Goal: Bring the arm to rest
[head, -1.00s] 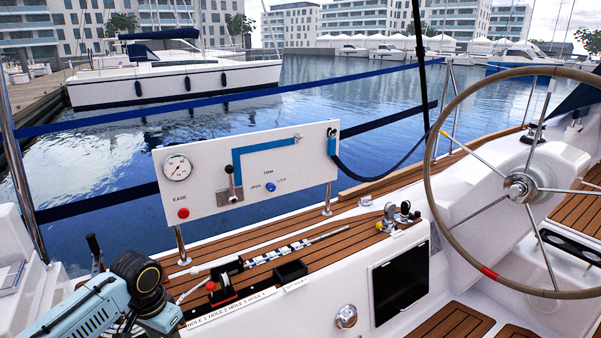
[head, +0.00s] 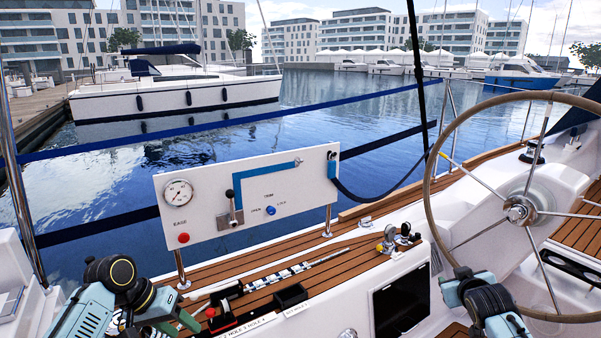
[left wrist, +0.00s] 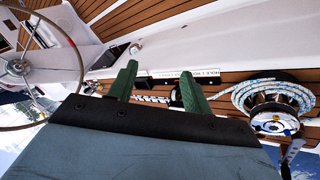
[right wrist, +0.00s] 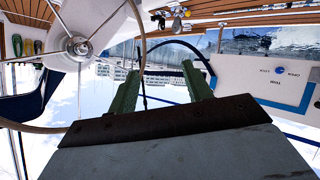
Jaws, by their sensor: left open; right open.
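My left gripper (head: 180,323) is at the lower left in the head view, with its green fingers low beside the near edge of the teak bench. In the left wrist view its fingers (left wrist: 158,73) stand apart with nothing between them. My right arm (head: 487,302) is at the lower right in the head view, in front of the lower rim of the steering wheel; its fingertips do not show there. In the right wrist view the green fingers of my right gripper (right wrist: 162,72) are apart and empty.
The steering wheel (head: 427,190) stands close to my right arm. A white panel (head: 200,200) with a gauge, lever and buttons rises behind the teak bench. Black holders (head: 290,294) and a striped rope tool (head: 285,275) lie on the bench. A rope-wrapped winch (left wrist: 272,100) is near my left gripper.

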